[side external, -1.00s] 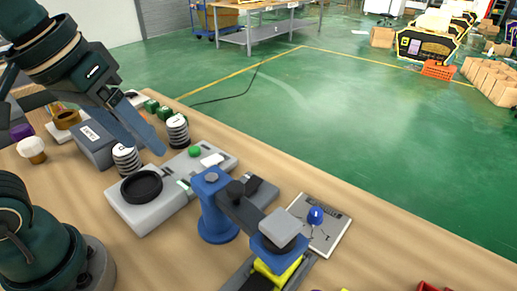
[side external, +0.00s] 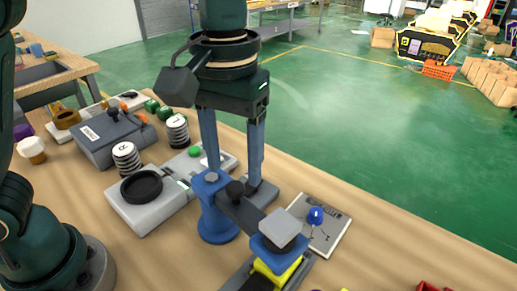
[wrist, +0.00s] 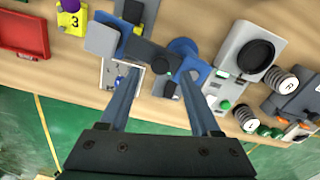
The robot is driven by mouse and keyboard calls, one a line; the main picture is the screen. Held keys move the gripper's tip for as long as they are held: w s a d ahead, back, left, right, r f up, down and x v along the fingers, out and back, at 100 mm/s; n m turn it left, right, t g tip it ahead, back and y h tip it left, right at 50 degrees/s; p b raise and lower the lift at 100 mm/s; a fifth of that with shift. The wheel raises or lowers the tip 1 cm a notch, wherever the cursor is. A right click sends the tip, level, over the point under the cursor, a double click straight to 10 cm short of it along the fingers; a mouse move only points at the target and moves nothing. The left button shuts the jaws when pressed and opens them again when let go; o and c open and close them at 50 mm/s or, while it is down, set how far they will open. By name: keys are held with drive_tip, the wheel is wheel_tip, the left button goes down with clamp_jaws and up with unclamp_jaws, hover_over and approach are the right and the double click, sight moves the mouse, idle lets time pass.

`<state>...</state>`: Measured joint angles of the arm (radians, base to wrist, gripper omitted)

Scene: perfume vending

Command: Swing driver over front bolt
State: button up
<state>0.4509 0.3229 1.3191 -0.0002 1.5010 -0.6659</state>
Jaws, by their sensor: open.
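The swing driver stands on a round blue post (side external: 217,222). Its dark arm (side external: 240,212) reaches toward the lower right to a blue head with a grey cap (side external: 280,228). A black knob (side external: 235,188) stands on the arm. My gripper (side external: 234,180) is open and points down, its two fingers apart near the knob and arm. In the wrist view the driver's arm (wrist: 140,48) lies just beyond the gripper's fingertips (wrist: 160,72). The head hangs above a yellow block (side external: 278,272) on a dark rail. I cannot make out the front bolt.
A white panel (side external: 333,240) with a blue knob (side external: 316,215) lies right of the driver. A grey box with a black ring (side external: 142,187) and a green button (side external: 195,151) stands left, near two springs (side external: 127,160). A red tray (wrist: 22,36) shows in the wrist view.

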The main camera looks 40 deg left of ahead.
sight(236, 185)
drive_tip(key=shift+f, duration=1.75)
drive_tip(key=shift+c, duration=0.3)
clamp_jaws()
drive_tip(key=shift+r, duration=0.1)
